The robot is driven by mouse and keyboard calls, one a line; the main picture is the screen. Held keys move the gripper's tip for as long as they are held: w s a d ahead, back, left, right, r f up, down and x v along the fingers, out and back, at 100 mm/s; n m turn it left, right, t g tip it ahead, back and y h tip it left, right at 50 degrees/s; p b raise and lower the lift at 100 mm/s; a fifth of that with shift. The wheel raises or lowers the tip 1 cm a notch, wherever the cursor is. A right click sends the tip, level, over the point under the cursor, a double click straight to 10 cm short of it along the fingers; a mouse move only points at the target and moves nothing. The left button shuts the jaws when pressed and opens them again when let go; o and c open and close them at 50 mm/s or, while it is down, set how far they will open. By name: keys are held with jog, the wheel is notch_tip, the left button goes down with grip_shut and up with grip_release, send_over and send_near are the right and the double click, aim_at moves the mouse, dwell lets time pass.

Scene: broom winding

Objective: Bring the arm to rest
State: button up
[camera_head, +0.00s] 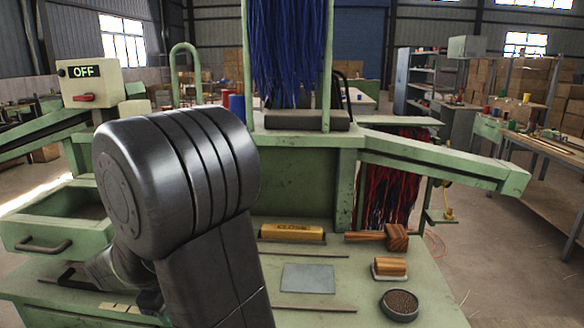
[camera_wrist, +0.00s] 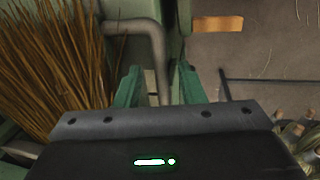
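My arm (camera_head: 180,175) fills the left middle of the head view, a large dark joint raised above the green bench. My gripper is mostly hidden behind it there. In the wrist view the two green fingers of my gripper (camera_wrist: 160,76) stand apart with a gap between them. I see nothing held between them. A grey bent pipe or handle (camera_wrist: 150,35) shows behind the gap; I cannot tell whether the fingers touch it. A bundle of straw-coloured bristles (camera_wrist: 50,55) lies left of the fingers.
The green bench (camera_head: 345,275) carries a yellow "CLOSE" block (camera_head: 292,232), a wooden mallet (camera_head: 395,237), a wood-topped brush (camera_head: 390,267), a grey plate (camera_head: 308,278) and a round dish (camera_head: 400,304). A box reading "OFF" (camera_head: 90,82) stands left. An open drawer (camera_head: 52,243) juts out below it.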

jog(key=shift+d, duration=0.45)
jog(key=shift+a, duration=0.1)
